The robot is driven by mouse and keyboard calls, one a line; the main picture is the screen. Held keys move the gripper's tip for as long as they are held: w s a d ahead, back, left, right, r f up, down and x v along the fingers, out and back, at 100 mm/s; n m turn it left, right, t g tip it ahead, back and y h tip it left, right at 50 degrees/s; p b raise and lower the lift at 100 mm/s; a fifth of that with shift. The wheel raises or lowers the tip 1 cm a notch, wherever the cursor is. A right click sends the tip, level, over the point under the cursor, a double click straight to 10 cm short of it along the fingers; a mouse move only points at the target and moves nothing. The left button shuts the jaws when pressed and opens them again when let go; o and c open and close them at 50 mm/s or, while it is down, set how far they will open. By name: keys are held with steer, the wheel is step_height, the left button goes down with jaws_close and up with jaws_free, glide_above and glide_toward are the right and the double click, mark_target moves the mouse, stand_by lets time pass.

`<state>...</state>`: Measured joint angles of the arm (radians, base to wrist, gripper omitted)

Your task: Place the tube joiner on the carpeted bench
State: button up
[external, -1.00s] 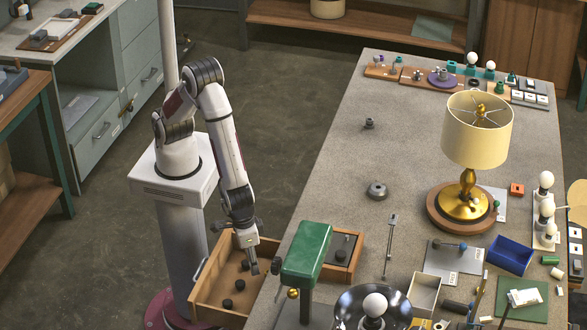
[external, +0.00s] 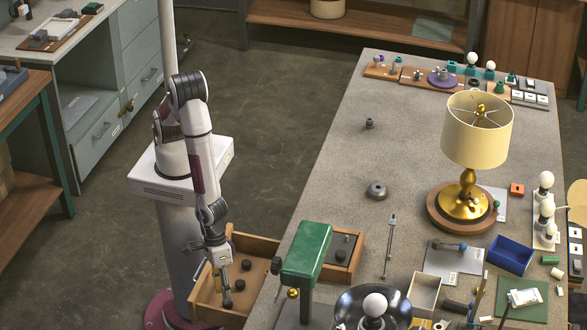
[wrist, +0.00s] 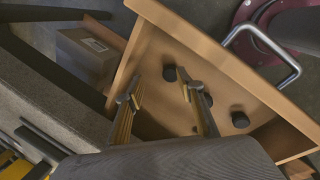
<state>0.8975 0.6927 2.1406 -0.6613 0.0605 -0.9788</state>
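Several short black cylindrical pieces lie in the open wooden drawer (external: 205,292), including one near its back (external: 246,265) and one in the middle (external: 240,285). I cannot tell which, if any, is the tube joiner. My gripper (external: 225,293) points down into the drawer, close to a dark piece at its front. In the wrist view the two fingers are spread apart with nothing held between them (wrist: 160,90). There one black piece (wrist: 169,73) shows near the fingertips and another (wrist: 240,119) right of the fingers. The carpeted bench (external: 330,170) has a grey speckled top.
A green-headed stand (external: 307,255) is at the bench edge beside the drawer. A brass lamp (external: 465,195), a blue bin (external: 510,254) and a dark bowl with a bulb (external: 373,308) crowd the right and front. The bench's left-middle is mostly clear.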

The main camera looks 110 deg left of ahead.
steer(key=shift+w+d+f+t, duration=0.1)
steer(key=shift+w+d+t, duration=0.1)
steer(key=shift+w+t, duration=0.4)
steer(key=shift+w, duration=0.1)
steer(key=shift+w+a+f+n+t+y, duration=0.1)
steer(key=shift+w+a+n+t+y, duration=0.3)
steer(key=shift+w+a, duration=0.35)
steer(key=a, duration=0.2)
steer(key=w+a+t+y, duration=0.1)
steer(key=a+y, duration=0.1)
steer(key=a, duration=0.1)
steer(key=shift+w+a+t, duration=0.3)
steer(key=shift+a, duration=0.05)
steer(key=a+y, duration=0.1)
steer(key=a, duration=0.1)
steer(key=a+y, duration=0.1)
steer(key=a+r, duration=0.1)
steer(key=a, duration=0.1)
steer(key=shift+a+m+y, duration=0.3)
steer(key=shift+m+y, duration=0.1)
steer(key=shift+a+r, duration=0.15)
steer(key=shift+a, duration=0.2)
steer(key=shift+w+a+r+m+y, duration=0.15)
steer(key=shift+a+m+y, duration=0.15)
steer(key=shift+m, duration=0.5)
